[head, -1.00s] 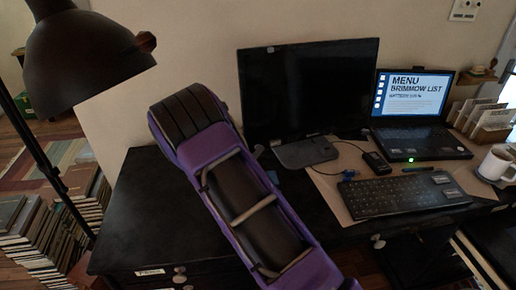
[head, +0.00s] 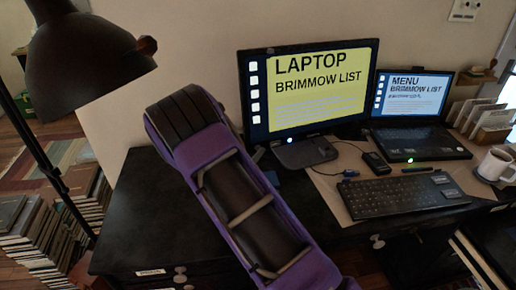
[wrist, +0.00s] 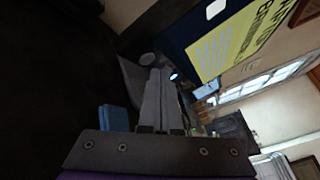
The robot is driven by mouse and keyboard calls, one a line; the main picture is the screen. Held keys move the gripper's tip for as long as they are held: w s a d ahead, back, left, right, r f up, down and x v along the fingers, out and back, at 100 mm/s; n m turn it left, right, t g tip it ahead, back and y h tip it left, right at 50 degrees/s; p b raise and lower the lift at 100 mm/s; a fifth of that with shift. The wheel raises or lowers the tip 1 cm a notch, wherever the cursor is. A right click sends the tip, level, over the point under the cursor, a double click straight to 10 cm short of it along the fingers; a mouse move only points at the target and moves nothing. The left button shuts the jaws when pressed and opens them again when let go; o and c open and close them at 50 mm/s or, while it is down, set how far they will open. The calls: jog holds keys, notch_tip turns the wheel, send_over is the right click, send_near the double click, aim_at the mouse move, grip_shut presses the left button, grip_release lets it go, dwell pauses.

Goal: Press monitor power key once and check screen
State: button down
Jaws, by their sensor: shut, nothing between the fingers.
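The monitor (head: 312,88) on the desk is lit, with a yellow screen reading "LAPTOP BRIMMOW LIST" and white squares on a dark blue strip at its left. A small bluish-white light (head: 289,140) glows at its lower edge, where the power key seems to be; it also shows in the wrist view (wrist: 174,76). My gripper (wrist: 160,75) is shut and empty, its fingertips close beside that light. I cannot tell if they touch anything. In the head view my purple arm hides most of the gripper. Part of the lit screen (wrist: 235,45) fills the wrist view's upper right.
A laptop (head: 410,110) showing "MENU BRIMMOW LIST" stands right of the monitor. A black lamp (head: 85,60) hangs at the left. Book stacks (head: 40,235) stand on the floor.

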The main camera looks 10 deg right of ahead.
jog(key=s+d+p, duration=0.1)
jog(key=s+p, duration=0.1)
jog(key=s, duration=0.4)
jog(key=shift+r, duration=0.45)
jog(key=shift+w, duration=0.1)
dwell(0.3)
